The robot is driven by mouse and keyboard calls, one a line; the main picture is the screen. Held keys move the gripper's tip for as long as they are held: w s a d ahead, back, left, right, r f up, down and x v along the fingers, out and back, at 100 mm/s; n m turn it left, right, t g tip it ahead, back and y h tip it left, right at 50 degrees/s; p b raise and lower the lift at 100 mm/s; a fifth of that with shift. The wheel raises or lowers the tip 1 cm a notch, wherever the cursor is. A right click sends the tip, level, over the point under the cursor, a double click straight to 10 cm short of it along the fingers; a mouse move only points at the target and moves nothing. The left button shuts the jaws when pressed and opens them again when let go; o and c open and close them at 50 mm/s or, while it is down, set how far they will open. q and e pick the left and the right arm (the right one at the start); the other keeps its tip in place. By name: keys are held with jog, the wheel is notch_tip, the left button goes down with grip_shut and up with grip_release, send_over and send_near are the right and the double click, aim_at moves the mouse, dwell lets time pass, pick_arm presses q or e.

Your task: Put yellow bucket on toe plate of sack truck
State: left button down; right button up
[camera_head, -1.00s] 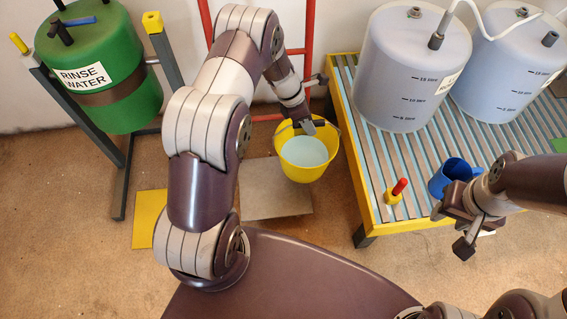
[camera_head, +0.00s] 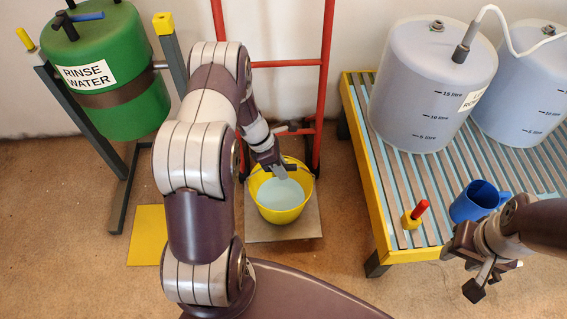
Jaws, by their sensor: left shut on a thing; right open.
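The yellow bucket (camera_head: 281,214), holding pale liquid, is upright over the grey toe plate (camera_head: 262,230) of the red sack truck (camera_head: 322,95). I cannot tell whether its base touches the plate. My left gripper (camera_head: 283,174) is shut on the bucket at its far rim side, where the handle is; the fingers partly hide the grip. The sack truck's red frame stands upright against the wall, partly hidden by my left arm. My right gripper (camera_head: 474,270) is open and empty near the front right of the slatted table.
A slatted table (camera_head: 388,222) at the right bears large translucent tanks (camera_head: 430,90), a blue jug (camera_head: 474,201) and a red-handled yellow block (camera_head: 413,216). A green rinse water drum (camera_head: 110,75) stands at the left. A yellow floor plate (camera_head: 147,235) lies beside the toe plate.

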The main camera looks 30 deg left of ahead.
pick_arm(q)
jog(key=shift+w+f, duration=0.1)
jog(key=shift+f, duration=0.4)
jog(key=shift+r, duration=0.2)
jog(key=c, duration=0.9)
grip_release()
jog(key=shift+f, duration=0.1)
pick_arm(e)
jog(key=shift+f, duration=0.3)
